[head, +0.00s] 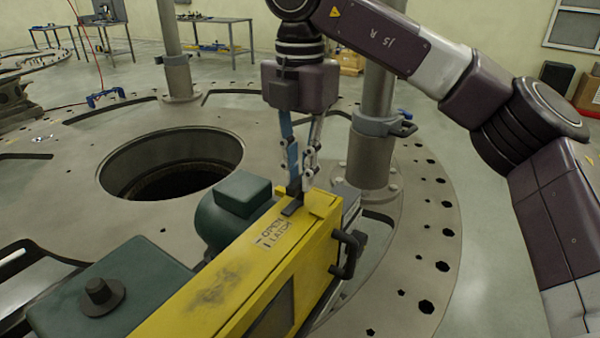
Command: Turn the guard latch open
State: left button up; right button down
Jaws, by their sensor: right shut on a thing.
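The guard latch (293,208) is a small dark tab on top of the yellow guard housing (225,275), beside black lettering that reads "OPEN LATCH". My right gripper (297,188) points straight down from above, with its fingertips at the latch. It is shut on the latch, and its fingers partly hide it. A black handle (348,254) sticks out from the right side of the yellow housing. My left gripper does not show in the head view.
A green motor (236,212) and a green box with a black knob (103,293) adjoin the housing on its left. A large round hole (170,163) opens in the grey plate behind. A grey post (372,135) stands close behind my right gripper. Workbenches (215,35) stand far back.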

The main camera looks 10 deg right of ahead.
jog(key=shift+r, duration=0.1)
dwell(0.4)
jog(key=c, duration=1.9)
grip_release()
jog(key=shift+c, duration=0.2)
notch_tip(320, 180, up, 12)
